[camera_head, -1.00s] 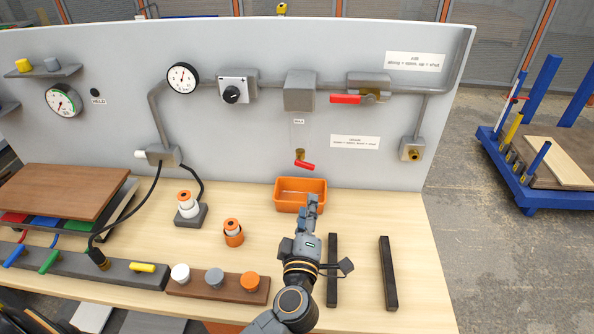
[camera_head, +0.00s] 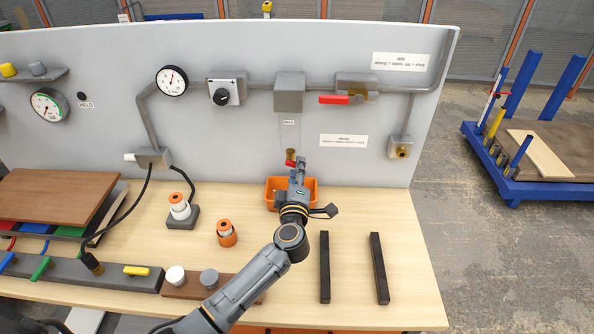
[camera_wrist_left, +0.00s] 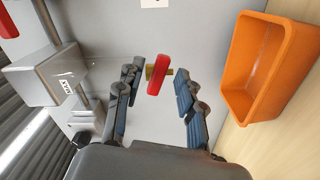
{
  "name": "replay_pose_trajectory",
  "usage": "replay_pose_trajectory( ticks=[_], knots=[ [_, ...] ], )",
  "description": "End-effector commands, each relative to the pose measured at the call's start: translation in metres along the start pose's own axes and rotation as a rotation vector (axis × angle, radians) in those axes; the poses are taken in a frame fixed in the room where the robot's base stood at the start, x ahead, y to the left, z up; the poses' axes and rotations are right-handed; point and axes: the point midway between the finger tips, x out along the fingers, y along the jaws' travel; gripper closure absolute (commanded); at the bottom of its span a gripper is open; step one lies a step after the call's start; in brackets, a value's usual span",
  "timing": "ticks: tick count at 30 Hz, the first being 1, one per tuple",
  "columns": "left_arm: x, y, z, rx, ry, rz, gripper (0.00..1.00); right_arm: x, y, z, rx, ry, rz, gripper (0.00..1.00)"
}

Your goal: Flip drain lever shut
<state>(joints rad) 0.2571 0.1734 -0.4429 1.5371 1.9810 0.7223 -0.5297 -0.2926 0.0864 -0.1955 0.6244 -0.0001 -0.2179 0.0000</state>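The drain lever (camera_head: 290,163) is a short red handle on a brass valve (camera_head: 291,153), low on the grey panel under a grey box. In the head view my left gripper partly hides it. In the left wrist view the red drain lever (camera_wrist_left: 159,75) lies between the fingertips, with the brass valve behind it. My left gripper (camera_wrist_left: 158,84) is open, one finger on each side of the lever, with visible gaps. It also shows in the head view (camera_head: 300,166), just in front of the panel. My right gripper is not in view.
An orange bin (camera_head: 312,193) stands beneath the valve, partly behind my left gripper; it is close on the right in the wrist view (camera_wrist_left: 237,70). A second red lever (camera_head: 334,100) sits higher on the panel. Two dark bars (camera_head: 325,268) lie on the table at right.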

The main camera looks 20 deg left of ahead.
Motion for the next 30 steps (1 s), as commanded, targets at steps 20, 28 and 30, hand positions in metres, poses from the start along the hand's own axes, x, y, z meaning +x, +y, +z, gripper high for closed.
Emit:
replay_pose_trajectory(
  ticks=[20, 28, 30],
  knots=[
    [0.001, 0.001, 0.0, -0.011, 0.0, -0.001, 1.0, -0.002, -0.015, 0.009, -0.001, -0.015, -0.018, 0.62],
    [0.001, 0.007, -0.001, -0.252, 0.0, -0.004, 1.0, -0.016, -0.012, 0.007, -0.002, -0.014, -0.015, 0.62],
    [0.001, 0.007, -0.001, -0.305, 0.0, -0.003, 1.0, -0.018, -0.01, 0.007, -0.002, -0.014, -0.013, 0.62]
  ],
)
